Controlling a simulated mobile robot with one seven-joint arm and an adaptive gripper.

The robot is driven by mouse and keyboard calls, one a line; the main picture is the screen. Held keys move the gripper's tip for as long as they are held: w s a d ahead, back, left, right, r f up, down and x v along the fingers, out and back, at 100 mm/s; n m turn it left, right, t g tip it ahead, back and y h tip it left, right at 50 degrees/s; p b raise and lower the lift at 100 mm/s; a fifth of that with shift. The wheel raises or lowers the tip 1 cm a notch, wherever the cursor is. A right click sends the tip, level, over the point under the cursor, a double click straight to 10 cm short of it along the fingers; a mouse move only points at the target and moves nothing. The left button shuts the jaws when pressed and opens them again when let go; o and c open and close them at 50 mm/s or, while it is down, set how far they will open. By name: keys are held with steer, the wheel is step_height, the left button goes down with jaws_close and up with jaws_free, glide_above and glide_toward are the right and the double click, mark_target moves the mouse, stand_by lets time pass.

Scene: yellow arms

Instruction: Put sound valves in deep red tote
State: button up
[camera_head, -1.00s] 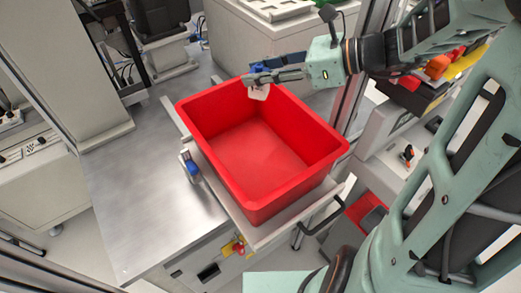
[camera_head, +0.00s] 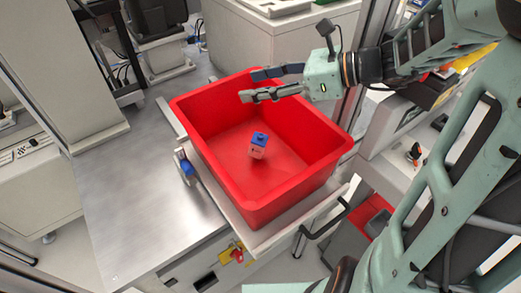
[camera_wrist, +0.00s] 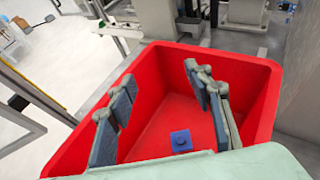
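A valve (camera_head: 258,146) with a blue top and pale body is inside the deep red tote (camera_head: 185,135), over its floor; I cannot tell whether it touches the floor. In the wrist view the blue top of the valve (camera_wrist: 181,141) shows below and between my fingers. My gripper (camera_head: 250,86) is open and empty above the back part of the tote. In the wrist view the two fingers of my gripper (camera_wrist: 165,95) stand wide apart, over the tote (camera_wrist: 258,75). No other valve shows inside the tote.
The tote stands on a pale shelf by a metal table (camera_head: 145,190), whose top is mostly bare. A small blue and white item (camera_head: 185,165) sits beside the tote's left wall. A grey cabinet (camera_head: 270,40) stands behind.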

step_height(320, 180, up, 10)
stand_by(0.7)
